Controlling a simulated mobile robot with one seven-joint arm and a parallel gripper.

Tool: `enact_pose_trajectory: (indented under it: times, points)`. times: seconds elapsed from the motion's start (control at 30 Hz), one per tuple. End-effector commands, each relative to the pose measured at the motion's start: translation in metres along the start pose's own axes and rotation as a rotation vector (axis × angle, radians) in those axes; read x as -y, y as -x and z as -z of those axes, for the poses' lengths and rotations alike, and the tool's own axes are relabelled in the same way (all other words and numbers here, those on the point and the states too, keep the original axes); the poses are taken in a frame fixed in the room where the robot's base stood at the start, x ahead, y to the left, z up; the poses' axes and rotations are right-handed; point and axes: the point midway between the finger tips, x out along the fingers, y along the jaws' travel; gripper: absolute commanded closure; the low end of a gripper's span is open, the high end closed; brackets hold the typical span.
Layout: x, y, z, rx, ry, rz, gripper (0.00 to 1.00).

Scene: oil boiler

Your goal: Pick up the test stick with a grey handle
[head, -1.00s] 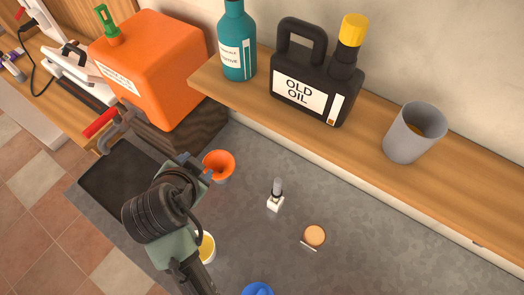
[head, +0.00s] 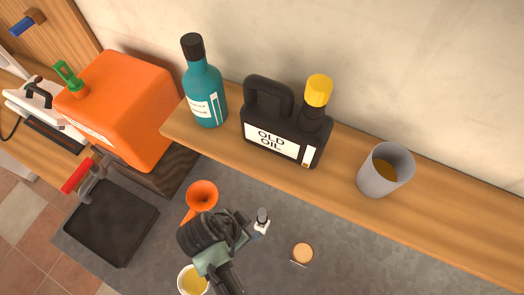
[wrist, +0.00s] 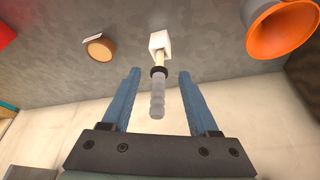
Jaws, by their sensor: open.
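The test stick (head: 262,214) has a ribbed grey handle and a dark collar. It stands upright in a small white block (head: 261,228) on the grey counter. In the wrist view its handle (wrist: 157,95) shows between the two blue fingers of my gripper (wrist: 160,88), with the white block (wrist: 160,42) beyond. The fingers are apart and do not touch the handle. In the head view my gripper (head: 250,230) is just left of the stick, its fingers partly hidden by my wrist.
An orange funnel (head: 203,196) is left of the stick, a round tan-topped piece (head: 302,252) right. A yellow-filled cup (head: 192,282) is in front. A shelf holds a teal bottle (head: 205,90), black oil can (head: 285,130) and grey cup (head: 386,170).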

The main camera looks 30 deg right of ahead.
Motion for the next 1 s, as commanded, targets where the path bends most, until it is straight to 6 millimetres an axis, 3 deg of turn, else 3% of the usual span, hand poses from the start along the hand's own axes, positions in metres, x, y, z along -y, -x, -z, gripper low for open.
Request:
enact_pose_trajectory:
  times: [0.2, 0.4, 0.7, 1.0]
  points:
    - [-0.001, -0.014, 0.038, 0.0, -0.004, -0.003, 0.4]
    - [-0.001, -0.04, 0.034, 0.0, -0.001, -0.001, 0.4]
    - [0.0, -0.043, 0.034, 0.0, -0.001, 0.001, 0.4]
    - [0.0, -0.043, 0.034, 0.0, -0.001, 0.001, 0.94]
